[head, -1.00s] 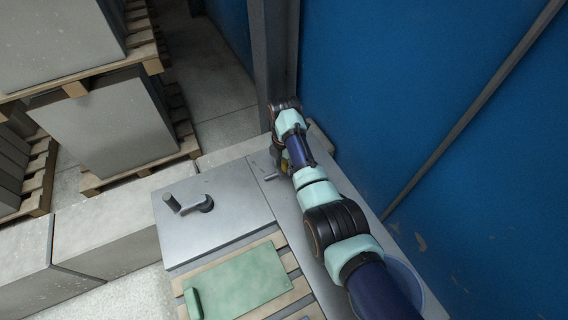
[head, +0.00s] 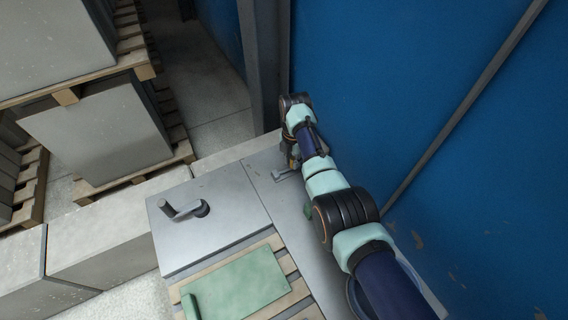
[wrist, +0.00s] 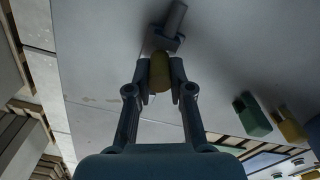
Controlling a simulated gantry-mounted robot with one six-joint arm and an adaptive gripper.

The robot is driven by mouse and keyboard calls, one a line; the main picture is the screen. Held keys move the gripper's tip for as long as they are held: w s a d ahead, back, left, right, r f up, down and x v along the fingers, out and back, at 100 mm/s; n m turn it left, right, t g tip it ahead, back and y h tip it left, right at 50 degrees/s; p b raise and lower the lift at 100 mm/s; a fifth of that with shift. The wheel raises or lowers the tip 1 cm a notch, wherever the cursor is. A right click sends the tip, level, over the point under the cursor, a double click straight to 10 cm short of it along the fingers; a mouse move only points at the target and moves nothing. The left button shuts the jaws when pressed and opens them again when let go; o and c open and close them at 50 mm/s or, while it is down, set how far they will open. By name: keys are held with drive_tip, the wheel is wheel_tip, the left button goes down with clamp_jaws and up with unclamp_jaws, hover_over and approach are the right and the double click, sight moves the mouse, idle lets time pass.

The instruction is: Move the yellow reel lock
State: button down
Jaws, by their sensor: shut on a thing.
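The yellow reel lock (wrist: 159,74) is between the two fingertips of my gripper (wrist: 159,82) in the wrist view. My gripper is shut on it. A grey fitting (wrist: 166,40) with a round bar lies just beyond the lock; whether they touch I cannot tell. In the head view my gripper (head: 292,163) is at the far end of the arm, over the grey bench top (head: 262,170), with only a small yellow patch visible. The grey fitting (head: 283,174) shows there just left of the gripper.
A green block (wrist: 252,114) and another yellow piece (wrist: 289,125) are at the right in the wrist view. A grey plate with a crank handle (head: 187,210) and a green board (head: 240,282) on wooden slats are left of my arm. A blue wall (head: 400,90) stands close on the right.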

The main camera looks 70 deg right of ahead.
sight(293, 158)
drive_tip(key=shift+s+d, duration=0.1)
drive_tip(key=c, duration=1.5)
unclamp_jaws()
drive_tip(key=o, duration=0.5)
drive_tip(key=shift+s+d, duration=0.1)
drive_tip(key=shift+d, duration=0.05)
drive_tip(key=shift+c, duration=0.2)
wheel_tip(293, 158, up, 12)
